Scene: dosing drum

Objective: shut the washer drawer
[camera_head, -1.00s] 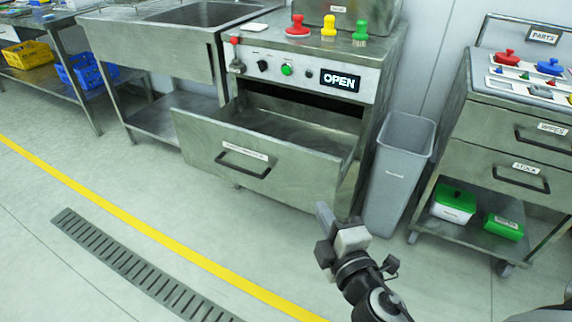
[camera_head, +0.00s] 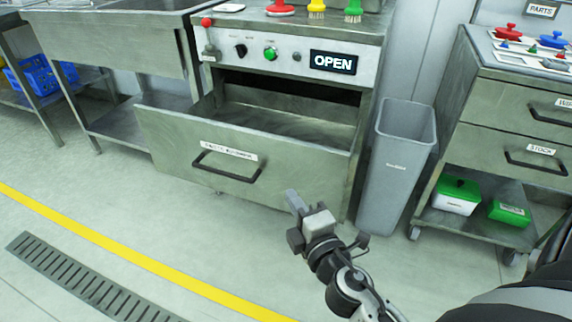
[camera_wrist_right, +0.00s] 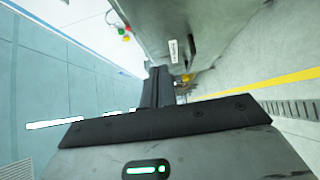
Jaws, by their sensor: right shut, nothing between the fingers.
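The washer drawer (camera_head: 225,155) is a wide grey metal drawer, pulled out from the washer (camera_head: 300,55), with a black bar handle (camera_head: 226,175) and a white label on its front. The display on the washer panel reads OPEN (camera_head: 333,63). My right gripper (camera_head: 296,203) is shut and empty, in front of the drawer's right part and apart from the handle. In the right wrist view its dark fingers (camera_wrist_right: 157,88) are together. The drawer front seems to show above them, turned sideways, with a white label (camera_wrist_right: 173,51). My left gripper is not in view.
A grey bin (camera_head: 397,165) stands just right of the drawer. A cart (camera_head: 500,130) with drawers and green boxes is farther right. A sink table (camera_head: 110,45) is at the left. Floor in front is free, with a yellow line (camera_head: 110,245) and a drain grate (camera_head: 90,280).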

